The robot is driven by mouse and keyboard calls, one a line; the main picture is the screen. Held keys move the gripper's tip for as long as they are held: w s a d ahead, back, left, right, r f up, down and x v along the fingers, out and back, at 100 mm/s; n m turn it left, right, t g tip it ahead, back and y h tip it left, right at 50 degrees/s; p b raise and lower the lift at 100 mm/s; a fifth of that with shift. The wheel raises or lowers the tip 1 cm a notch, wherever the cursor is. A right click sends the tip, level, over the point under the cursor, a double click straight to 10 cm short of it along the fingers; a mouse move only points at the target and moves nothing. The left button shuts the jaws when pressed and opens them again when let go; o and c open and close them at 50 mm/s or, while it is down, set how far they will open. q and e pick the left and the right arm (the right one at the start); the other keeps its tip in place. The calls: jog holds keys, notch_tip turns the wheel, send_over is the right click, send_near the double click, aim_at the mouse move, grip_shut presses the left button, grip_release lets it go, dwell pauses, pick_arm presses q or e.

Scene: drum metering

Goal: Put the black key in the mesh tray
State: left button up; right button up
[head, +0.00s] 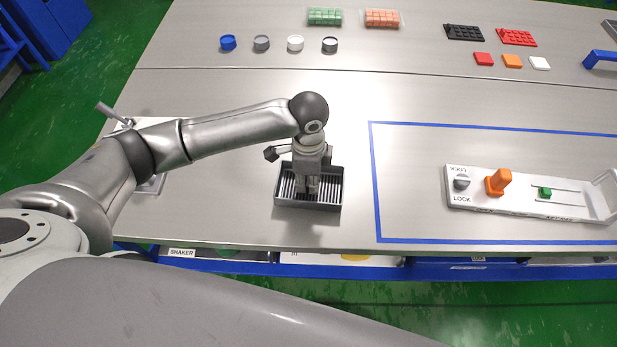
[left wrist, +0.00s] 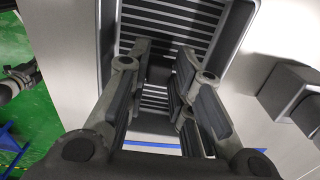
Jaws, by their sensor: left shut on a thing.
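The mesh tray (head: 325,202) is a dark grey box with a slatted bottom near the table's front edge. In the left wrist view its side wall (left wrist: 236,30) and pale slats show beyond the fingers. My left gripper (head: 312,190) points down into the tray. Its fingers (left wrist: 165,75) are close together on a dark thing, the black key (left wrist: 159,74), which is mostly hidden between them. I cannot tell whether the key touches the tray's bottom. My right gripper is not in view.
Several round caps (head: 295,43), trays of cubes (head: 324,17) and small plates (head: 465,32) stand at the back. The table's middle is clear.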

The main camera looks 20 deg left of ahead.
aim_at(308, 183)
pick_arm(q)
jog(key=shift+f, duration=0.45)
jog(key=shift+f, duration=0.1)
jog(key=o, duration=0.7)
jog(key=shift+c, duration=0.2)
notch_tip(308, 183, up, 12)
jog(key=b, duration=0.1)
dwell(0.3)
